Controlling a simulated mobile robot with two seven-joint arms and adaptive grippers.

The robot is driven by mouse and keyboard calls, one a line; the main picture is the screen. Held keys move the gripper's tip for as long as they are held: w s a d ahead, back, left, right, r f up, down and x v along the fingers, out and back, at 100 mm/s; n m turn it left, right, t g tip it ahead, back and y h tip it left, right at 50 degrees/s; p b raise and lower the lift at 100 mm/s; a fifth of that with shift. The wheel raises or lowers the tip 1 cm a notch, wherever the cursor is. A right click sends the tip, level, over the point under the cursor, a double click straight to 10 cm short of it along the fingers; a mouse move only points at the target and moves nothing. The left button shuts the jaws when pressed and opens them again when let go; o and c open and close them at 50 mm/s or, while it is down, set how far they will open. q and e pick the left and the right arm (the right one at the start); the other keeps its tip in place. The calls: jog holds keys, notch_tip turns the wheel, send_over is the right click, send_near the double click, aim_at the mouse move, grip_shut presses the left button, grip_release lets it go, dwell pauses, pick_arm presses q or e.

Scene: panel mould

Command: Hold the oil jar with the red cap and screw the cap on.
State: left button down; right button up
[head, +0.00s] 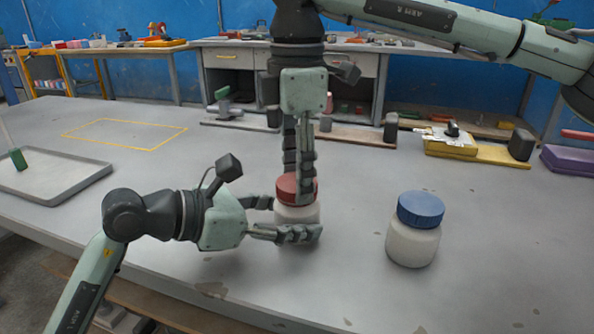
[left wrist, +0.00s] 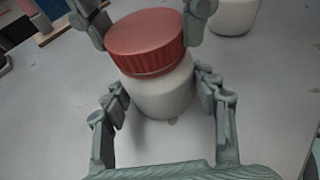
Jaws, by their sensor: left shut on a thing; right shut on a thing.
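The oil jar (head: 298,214) is white with a red cap (head: 287,187) and stands upright on the table. In the left wrist view the jar (left wrist: 160,95) carries the red cap (left wrist: 146,42) on its mouth; I cannot tell how tightly it sits. My left gripper (head: 290,220) is shut around the jar body from the left, with one finger on each side. My right gripper (head: 298,180) comes down from above and is shut on the red cap. Its fingers partly hide the cap in the head view.
A white jar with a blue cap (head: 417,228) stands to the right, apart from my grippers. A grey tray (head: 65,187) with a green block lies at the left. Fixtures line the table's back edge (head: 470,148). A yellow outline (head: 125,121) marks clear table at the back left.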

jog(key=m, duration=0.5)
jog(key=o, duration=0.7)
jog(key=shift+c, duration=0.2)
jog(key=shift+r, duration=2.25)
jog(key=shift+c, duration=0.3)
